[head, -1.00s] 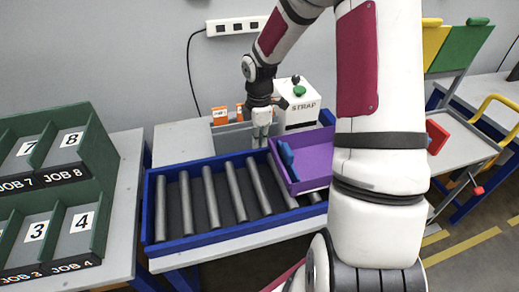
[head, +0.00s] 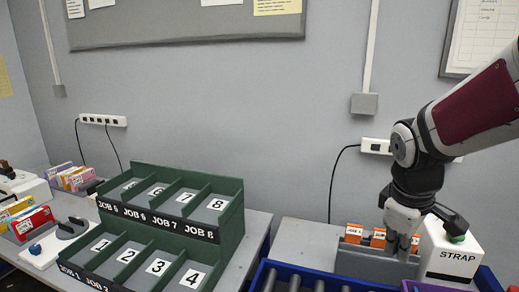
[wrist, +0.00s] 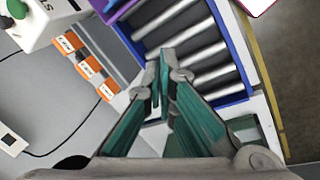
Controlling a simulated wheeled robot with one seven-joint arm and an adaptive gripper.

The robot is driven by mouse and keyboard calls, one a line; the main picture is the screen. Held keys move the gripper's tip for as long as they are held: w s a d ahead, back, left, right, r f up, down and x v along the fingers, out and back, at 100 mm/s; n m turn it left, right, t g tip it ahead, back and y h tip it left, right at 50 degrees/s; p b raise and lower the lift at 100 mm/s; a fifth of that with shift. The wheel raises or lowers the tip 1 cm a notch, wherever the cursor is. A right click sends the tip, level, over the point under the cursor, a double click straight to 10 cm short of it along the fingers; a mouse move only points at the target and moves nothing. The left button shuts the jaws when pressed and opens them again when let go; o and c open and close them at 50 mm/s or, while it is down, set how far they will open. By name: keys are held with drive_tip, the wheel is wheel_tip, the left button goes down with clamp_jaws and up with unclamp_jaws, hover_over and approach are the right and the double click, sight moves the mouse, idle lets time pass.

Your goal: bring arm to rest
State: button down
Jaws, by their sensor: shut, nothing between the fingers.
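In the wrist view the green-padded fingers (wrist: 160,92) come together above the edge of the conveyor. My arm reaches in from the right edge of the head view.
The white STRAP machine (head: 452,252) stands right beside my gripper. Orange boxes (head: 366,236) sit in a grey holder behind it. The blue-framed roller conveyor (head: 262,276) lies below. A green JOB sorter (head: 170,215) stands on the left table.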

drive_tip(key=s+a+r+m+t+y, duration=0.1)
drive_tip(key=s+a+r+m, duration=0.2)
drive_tip(key=s, duration=0.4)
drive_tip(key=s+a+r+m+t+y, duration=0.1)
drive_tip(key=s+a+r+m+t, duration=0.1)
drive_tip(key=s+a+r+m, duration=0.2)
drive_tip(key=s+a+r, duration=0.1)
drive_tip(key=s, duration=0.2)
drive_tip(key=shift+d, duration=0.1)
